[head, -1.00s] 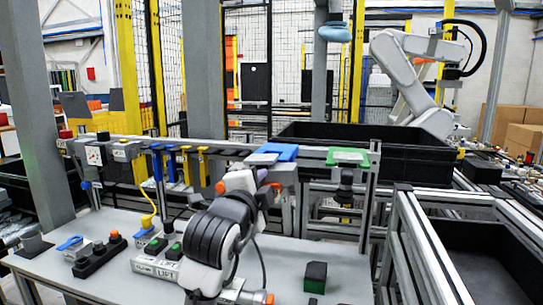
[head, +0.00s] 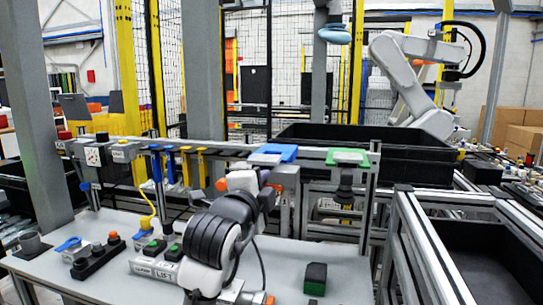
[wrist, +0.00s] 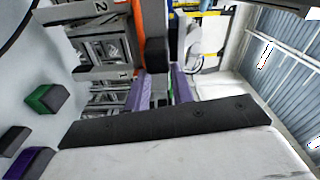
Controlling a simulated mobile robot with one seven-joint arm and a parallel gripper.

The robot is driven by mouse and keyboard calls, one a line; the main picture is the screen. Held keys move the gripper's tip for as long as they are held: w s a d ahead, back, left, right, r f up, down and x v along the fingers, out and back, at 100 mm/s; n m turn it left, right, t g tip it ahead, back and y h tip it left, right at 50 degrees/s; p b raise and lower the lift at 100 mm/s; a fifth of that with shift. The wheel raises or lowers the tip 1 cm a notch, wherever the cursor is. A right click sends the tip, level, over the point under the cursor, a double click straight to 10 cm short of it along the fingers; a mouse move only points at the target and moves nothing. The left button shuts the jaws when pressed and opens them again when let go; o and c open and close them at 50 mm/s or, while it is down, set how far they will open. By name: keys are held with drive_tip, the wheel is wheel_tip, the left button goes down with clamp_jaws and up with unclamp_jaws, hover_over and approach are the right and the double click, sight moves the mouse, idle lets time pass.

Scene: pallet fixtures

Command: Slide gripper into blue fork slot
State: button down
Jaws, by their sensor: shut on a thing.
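The blue fork slot (head: 273,153) is a flat blue piece on top of the long rail, left of a green one (head: 347,156). My arm reaches up from the front, and its end is close to the rail just below the blue piece. My gripper's fingertips are hidden behind my wrist in the head view. In the wrist view, my gripper (wrist: 162,90) lies beyond a dark bar, with two purple bars side by side there. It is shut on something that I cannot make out. Whether it touches the blue slot is not clear.
A row of yellow and blue hooks (head: 186,165) hangs from the rail to the left. Button boxes (head: 95,255) sit at the left. A large black bin (head: 420,160) stands behind.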

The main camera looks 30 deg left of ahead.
sight(268, 184)
drive_tip(key=shift+w+a+r, duration=0.1)
drive_tip(key=shift+w, duration=0.05)
drive_tip(key=shift+w+a, duration=0.3)
drive_tip(key=shift+w, duration=0.15)
drive_tip(key=shift+w, duration=0.15)
idle(0.4)
drive_tip(key=shift+w+a, duration=0.15)
drive_tip(key=shift+w, duration=0.55)
drive_tip(key=shift+w, duration=0.15)
drive_tip(key=shift+w+a, duration=0.15)
drive_tip(key=shift+w, duration=0.45)
drive_tip(key=shift+w, duration=0.1)
idle(0.4)
drive_tip(key=shift+w+a, duration=0.2)
drive_tip(key=shift+w, duration=0.35)
drive_tip(key=shift+w, duration=0.1)
